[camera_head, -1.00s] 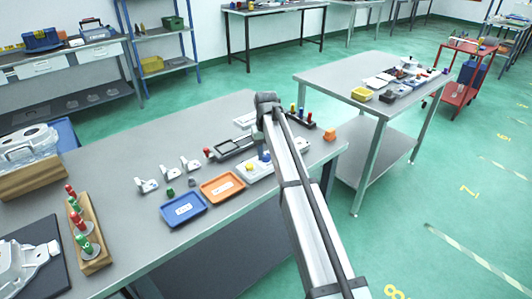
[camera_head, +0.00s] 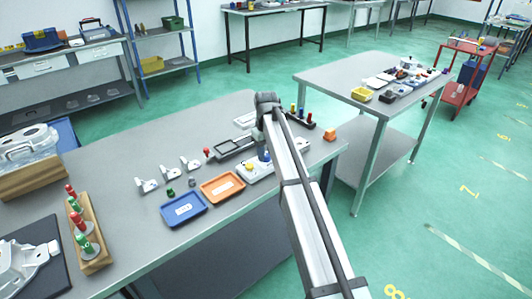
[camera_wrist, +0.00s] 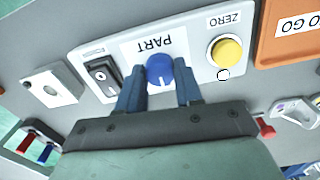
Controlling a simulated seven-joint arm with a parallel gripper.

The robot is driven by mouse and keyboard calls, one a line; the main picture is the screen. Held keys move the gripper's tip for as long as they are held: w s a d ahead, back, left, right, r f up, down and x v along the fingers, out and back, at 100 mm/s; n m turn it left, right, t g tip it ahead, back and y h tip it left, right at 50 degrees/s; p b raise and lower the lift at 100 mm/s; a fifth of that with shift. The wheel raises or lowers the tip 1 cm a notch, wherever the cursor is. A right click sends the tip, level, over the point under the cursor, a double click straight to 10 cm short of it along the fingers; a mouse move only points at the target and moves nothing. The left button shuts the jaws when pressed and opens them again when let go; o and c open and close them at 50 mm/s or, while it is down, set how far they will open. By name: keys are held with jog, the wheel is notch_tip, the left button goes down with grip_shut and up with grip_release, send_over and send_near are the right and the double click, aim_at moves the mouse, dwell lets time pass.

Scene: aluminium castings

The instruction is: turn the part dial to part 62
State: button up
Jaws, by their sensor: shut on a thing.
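The part dial (camera_wrist: 160,69) is a round blue knob with a white pointer mark, under a label reading PART on a pale control panel (camera_wrist: 203,83). The panel also shows in the head view (camera_head: 249,173). In the wrist view my gripper (camera_wrist: 160,88) is shut on the dial, with a blue finger on each side of it. The white mark points towards my gripper. No part numbers can be read around the dial. In the head view my arm hides most of the dial and the fingers.
A yellow button (camera_wrist: 226,52) labelled ZERO sits right of the dial, and a black rocker switch (camera_wrist: 103,75) sits left. An orange tray (camera_head: 222,187) and a blue tray (camera_head: 183,209) lie beside the panel. White castings (camera_head: 147,185) stand further left on the bench.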

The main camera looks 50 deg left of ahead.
aim_at(266, 155)
jog(key=o, duration=1)
jog(key=shift+o, duration=0.2)
notch_tip(266, 155, up, 14)
jog(key=shift+f, duration=0.1)
dwell(0.4)
